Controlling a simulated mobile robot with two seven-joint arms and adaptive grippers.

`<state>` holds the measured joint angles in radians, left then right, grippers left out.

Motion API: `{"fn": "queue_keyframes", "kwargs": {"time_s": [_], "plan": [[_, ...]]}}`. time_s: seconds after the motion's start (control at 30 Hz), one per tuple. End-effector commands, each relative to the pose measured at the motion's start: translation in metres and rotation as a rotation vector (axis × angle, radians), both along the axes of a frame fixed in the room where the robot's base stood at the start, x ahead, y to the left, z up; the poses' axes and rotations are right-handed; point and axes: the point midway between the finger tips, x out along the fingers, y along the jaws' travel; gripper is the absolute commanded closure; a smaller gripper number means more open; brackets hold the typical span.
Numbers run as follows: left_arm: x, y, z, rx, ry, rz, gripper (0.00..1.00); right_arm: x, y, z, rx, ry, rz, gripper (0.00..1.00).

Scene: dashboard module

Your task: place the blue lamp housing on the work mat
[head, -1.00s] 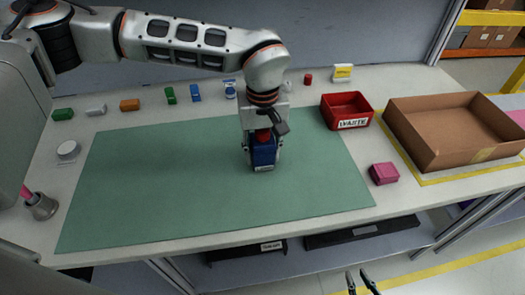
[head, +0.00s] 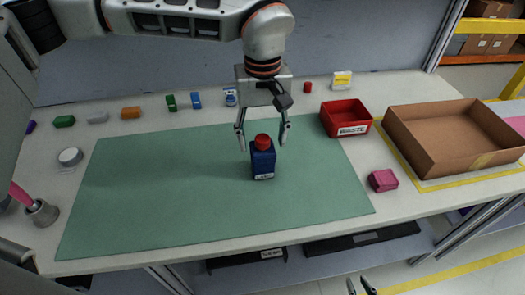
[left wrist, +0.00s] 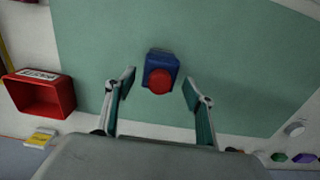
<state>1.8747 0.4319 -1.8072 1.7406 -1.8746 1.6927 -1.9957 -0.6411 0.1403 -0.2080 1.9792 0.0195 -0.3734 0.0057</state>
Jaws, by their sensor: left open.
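The blue lamp housing (head: 263,163), a blue block with a red round top and a white label at its lower front, stands upright on the green work mat (head: 160,190). It also shows in the left wrist view (left wrist: 160,72), with its red top towards the camera. My left gripper (head: 263,137) is open above the housing, its fingers apart on either side of the red top and clear of it. In the left wrist view its fingers (left wrist: 159,88) flank the housing with gaps. My right gripper (head: 361,284) is partly in view at the bottom edge, its two fingertips apart.
A red waste bin (head: 345,118) and a cardboard box (head: 450,140) stand to the right of the mat. A pink block (head: 383,180) lies by the mat's right edge. Several small coloured blocks line the back. A metal cup (head: 42,212) stands at the left.

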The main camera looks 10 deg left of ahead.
Motion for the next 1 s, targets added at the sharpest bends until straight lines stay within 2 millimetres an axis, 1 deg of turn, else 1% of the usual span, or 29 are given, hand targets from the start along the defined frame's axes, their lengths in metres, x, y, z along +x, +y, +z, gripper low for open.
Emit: {"fn": "queue_keyframes", "kwargs": {"time_s": [0.03,0.1,0.2,0.3,0.43,1.0], "plan": [[0.001,0.000,0.011,-0.001,-0.004,0.002,0.46,0.000,0.000,0.001,0.001,0.000,0.000,0.79],[0.000,0.000,0.022,0.000,-0.002,0.001,0.46,-0.001,0.001,0.001,0.003,0.001,0.000,0.79],[0.000,0.000,0.033,-0.001,-0.001,0.000,0.46,-0.001,0.001,0.001,0.004,0.002,0.001,0.79],[0.000,0.000,0.039,0.000,0.000,0.000,0.46,-0.002,0.001,0.000,0.004,0.005,0.001,0.79],[0.000,0.000,0.042,0.001,0.001,0.000,0.46,-0.003,0.001,0.000,0.004,0.006,0.000,0.79],[0.000,0.000,0.042,0.000,0.001,0.000,0.46,-0.002,0.001,0.000,0.003,0.004,0.000,0.79]]}}
